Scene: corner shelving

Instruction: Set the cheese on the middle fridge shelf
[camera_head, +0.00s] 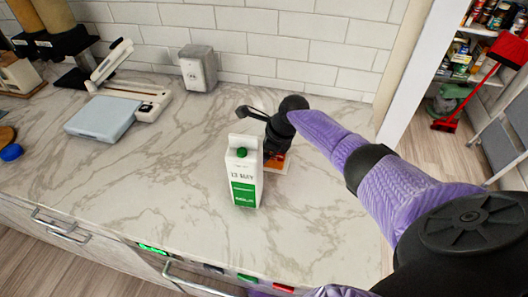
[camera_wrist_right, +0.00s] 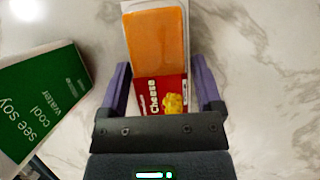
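The cheese (camera_wrist_right: 158,38) is a flat pack with an orange block and a red label reading "Cheese". In the head view the cheese (camera_head: 278,162) lies on the counter, partly hidden by the milk carton and my gripper. My right gripper (camera_wrist_right: 162,72) is over the pack, with one purple finger on each side of it. The fingers look open, with a small gap at the right finger. In the head view my right gripper (camera_head: 274,146) points down behind the carton. My left gripper and a fridge shelf are not in view.
A white and green carton (camera_head: 244,170) stands upright just left of the cheese; it also shows in the wrist view (camera_wrist_right: 40,100). The marble counter (camera_head: 150,190) is clear at front left.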

